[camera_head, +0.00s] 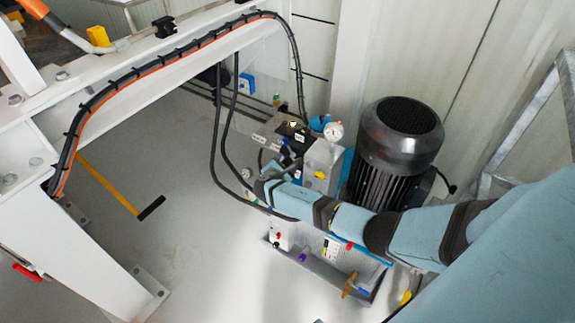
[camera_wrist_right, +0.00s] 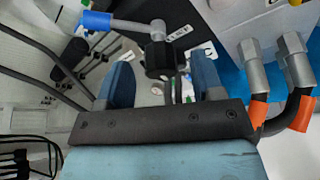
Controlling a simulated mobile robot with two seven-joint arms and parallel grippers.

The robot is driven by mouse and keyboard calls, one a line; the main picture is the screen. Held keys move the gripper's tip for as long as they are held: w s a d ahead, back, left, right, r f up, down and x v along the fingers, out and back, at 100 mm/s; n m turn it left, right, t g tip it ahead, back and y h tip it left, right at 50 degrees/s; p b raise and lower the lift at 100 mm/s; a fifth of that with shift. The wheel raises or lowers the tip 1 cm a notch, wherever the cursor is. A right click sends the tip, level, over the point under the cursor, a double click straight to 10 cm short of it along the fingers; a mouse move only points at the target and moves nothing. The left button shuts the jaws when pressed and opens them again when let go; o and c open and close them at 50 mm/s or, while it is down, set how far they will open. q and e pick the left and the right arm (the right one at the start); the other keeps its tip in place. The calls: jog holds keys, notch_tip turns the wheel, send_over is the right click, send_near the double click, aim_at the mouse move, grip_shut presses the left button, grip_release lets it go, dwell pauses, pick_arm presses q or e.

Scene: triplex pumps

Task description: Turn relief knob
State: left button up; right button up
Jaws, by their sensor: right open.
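The pump unit's valve block (camera_head: 322,160) stands left of the black motor, with gauges and small coloured fittings. My right arm crosses in front of it, and my right gripper (camera_head: 272,167) is at its left side. In the right wrist view, the two blue fingers of my right gripper (camera_wrist_right: 162,80) stand apart with no object held. A black knob-like part (camera_wrist_right: 158,57) shows between and beyond the fingertips, joined to a grey lever with a blue grip (camera_wrist_right: 97,20). I cannot tell whether it is the relief knob or whether a finger touches it. My left gripper is out of view.
A large black motor (camera_head: 395,150) stands right of the block. A white steel frame (camera_head: 150,70) with black and orange cables runs across the upper left. Hoses with orange sleeves (camera_wrist_right: 301,112) lie close to my right gripper. The floor (camera_head: 160,190) at left is mostly clear.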

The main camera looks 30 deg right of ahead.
jog(key=x, duration=0.2)
jog(key=shift+w+d+f+b, duration=0.1)
jog(key=shift+w+d+b, duration=0.05)
jog(key=shift+d+b, duration=0.15)
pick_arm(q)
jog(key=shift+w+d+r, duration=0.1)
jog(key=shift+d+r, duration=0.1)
pick_arm(e)
jog(key=shift+c, duration=0.4)
jog(key=c, duration=0.8)
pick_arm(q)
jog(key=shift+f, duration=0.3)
pick_arm(e)
jog(key=shift+c, duration=0.2)
pick_arm(q)
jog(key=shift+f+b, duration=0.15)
jog(key=shift+b, duration=0.2)
pick_arm(e)
jog(key=shift+d+f, duration=0.1)
